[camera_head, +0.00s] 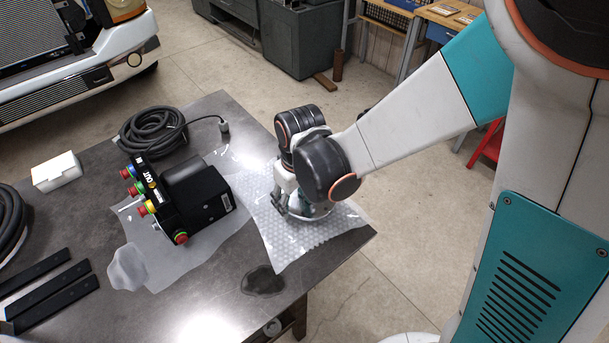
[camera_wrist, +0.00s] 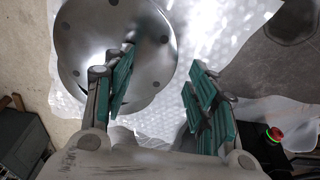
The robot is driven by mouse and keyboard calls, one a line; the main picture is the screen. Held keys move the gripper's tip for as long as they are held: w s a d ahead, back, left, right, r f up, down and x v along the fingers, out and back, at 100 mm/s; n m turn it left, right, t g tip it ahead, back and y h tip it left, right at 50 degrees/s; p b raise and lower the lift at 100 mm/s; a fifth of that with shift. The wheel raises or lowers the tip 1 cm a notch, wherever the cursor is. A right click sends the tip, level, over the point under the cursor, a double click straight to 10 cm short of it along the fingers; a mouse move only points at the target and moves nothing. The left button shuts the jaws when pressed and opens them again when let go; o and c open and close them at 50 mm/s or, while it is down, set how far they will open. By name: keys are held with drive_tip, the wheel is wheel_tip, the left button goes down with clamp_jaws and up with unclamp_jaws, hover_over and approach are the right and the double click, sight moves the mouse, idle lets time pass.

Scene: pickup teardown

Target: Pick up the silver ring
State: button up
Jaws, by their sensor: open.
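The silver ring (camera_wrist: 82,58) is a round, flat metal piece with small holes around its face. It lies on bubble wrap (camera_head: 283,237) near the table's right corner. In the head view only part of its rim (camera_head: 322,214) shows beneath my arm. My gripper (camera_wrist: 165,72) is open, with teal pads apart. In the wrist view the left finger overlaps the ring's face and the right finger is over the wrap, so the ring's right rim shows between them. I cannot tell whether either finger touches it. My gripper also shows in the head view (camera_head: 285,205), pointing down.
A black control box (camera_head: 190,195) with colored buttons stands left of the wrap. A coiled black cable (camera_head: 152,132), a white box (camera_head: 56,171) and black bars (camera_head: 48,290) lie farther left. The table edge runs close by the wrap's right side.

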drive_tip(key=shift+f, duration=0.7)
drive_tip(key=shift+r, duration=0.1)
clamp_jaws()
